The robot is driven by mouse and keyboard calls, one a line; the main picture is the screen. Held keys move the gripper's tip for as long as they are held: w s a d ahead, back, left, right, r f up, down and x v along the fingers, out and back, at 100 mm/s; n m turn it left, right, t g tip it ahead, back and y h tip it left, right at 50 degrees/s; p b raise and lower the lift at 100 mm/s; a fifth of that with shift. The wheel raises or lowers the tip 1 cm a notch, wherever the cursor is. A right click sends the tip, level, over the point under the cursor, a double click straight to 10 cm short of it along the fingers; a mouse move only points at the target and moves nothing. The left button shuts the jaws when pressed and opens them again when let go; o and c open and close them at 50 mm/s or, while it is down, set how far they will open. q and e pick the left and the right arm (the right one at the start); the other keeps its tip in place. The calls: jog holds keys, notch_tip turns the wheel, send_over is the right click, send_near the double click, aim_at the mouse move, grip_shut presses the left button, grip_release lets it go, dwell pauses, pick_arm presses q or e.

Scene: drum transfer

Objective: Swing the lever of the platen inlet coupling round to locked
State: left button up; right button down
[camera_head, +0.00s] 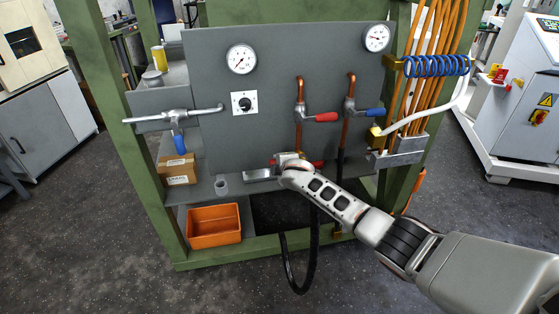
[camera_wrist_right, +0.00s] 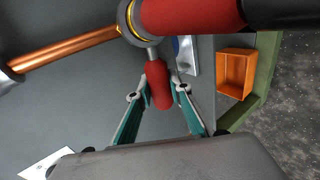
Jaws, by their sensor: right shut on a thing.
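The platen inlet coupling (camera_wrist_right: 131,20) shows in the right wrist view as a brass and metal collar at the end of a copper pipe. A large red sleeve with a black end joins it. Its lever (camera_wrist_right: 158,84), a short metal stem with a red grip, sticks out from the collar between the fingers of my right gripper (camera_wrist_right: 156,92), which is shut on the red grip. In the head view my right gripper (camera_head: 284,162) is at the lower middle of the grey panel, and my arm hides most of the coupling and lever. My left gripper is out of view.
The grey panel (camera_head: 200,75) carries a red-handled valve (camera_head: 321,117), a blue-handled valve (camera_head: 371,112) and gauges. A black hose (camera_head: 303,285) loops below. An orange bin (camera_head: 214,225), a cardboard box (camera_head: 177,169) and a grey cup (camera_head: 221,185) stand lower left.

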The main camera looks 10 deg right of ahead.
jog(key=shift+f, duration=0.25)
jog(key=shift+n+h, duration=0.3)
jog(key=c, duration=1.8)
grip_release()
jog(key=shift+f, duration=0.1)
jog(key=shift+s, duration=0.1)
jog(key=shift+v, duration=5.95)
